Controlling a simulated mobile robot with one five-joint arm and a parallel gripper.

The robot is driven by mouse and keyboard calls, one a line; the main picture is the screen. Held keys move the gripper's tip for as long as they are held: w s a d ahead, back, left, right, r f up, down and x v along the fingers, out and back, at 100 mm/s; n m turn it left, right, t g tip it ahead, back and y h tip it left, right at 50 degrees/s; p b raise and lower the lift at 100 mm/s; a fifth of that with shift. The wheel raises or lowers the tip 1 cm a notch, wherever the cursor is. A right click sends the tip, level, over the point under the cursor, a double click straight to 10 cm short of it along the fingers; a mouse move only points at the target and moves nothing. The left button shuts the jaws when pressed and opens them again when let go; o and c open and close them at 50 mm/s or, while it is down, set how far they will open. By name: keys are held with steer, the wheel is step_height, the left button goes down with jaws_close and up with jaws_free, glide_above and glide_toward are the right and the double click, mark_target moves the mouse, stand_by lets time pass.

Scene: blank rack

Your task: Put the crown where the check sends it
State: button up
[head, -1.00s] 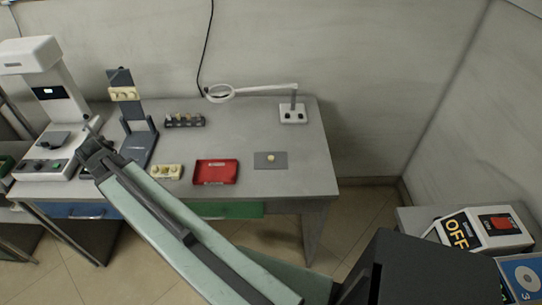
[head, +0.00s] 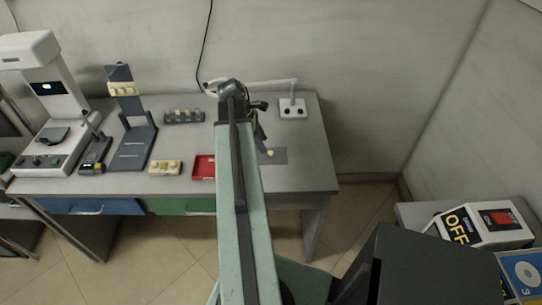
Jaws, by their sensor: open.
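A small cream piece, which looks like the crown (head: 270,154), rests on a flat grey pad (head: 281,158) toward the right of the table. My gripper (head: 262,125) is open over the table, just behind and slightly left of the pad in the picture. It is apart from the cream piece as far as I can tell. A red tray (head: 203,167) lies left of the pad, its right part hidden by my arm. A white machine (head: 30,52) with a small lit display stands at the far left.
A cream block (head: 165,168), a dark rack (head: 184,118) with several small pieces, a dark stand (head: 133,155) and a small gauge (head: 94,155) stand left of my arm. A magnifier lamp (head: 292,108) is behind. Blue (head: 92,207) and green (head: 182,206) drawers sit below.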

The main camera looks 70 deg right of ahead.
mark_target(269, 152)
steer(key=b+x, duration=0.4)
steer(key=x, duration=0.1)
steer(key=shift+f+b, duration=0.2)
steer(key=shift+b, duration=0.2)
steer(key=shift+r, duration=0.15)
jaws_close()
